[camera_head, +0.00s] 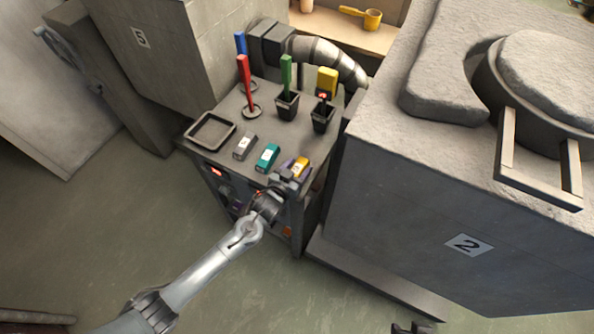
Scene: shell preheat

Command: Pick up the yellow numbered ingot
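The yellow ingot (301,166), with a pale label, lies at the front right of the dark cabinet top in the head view. My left gripper (295,172) is right at it, with its dark fingers close around the ingot's sides. I cannot tell whether the fingers touch or grip it, and they hide part of it. A teal ingot (267,157) and a grey ingot (245,146), both with labels, lie to its left. A small dark piece at the bottom edge (412,328) looks like part of my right gripper, mostly out of frame.
A square black tray (210,131) sits at the left of the cabinet top (228,156). Red (245,80), blue (241,44) and green (287,74) upright tools and a yellow-topped item (327,80) stand behind.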

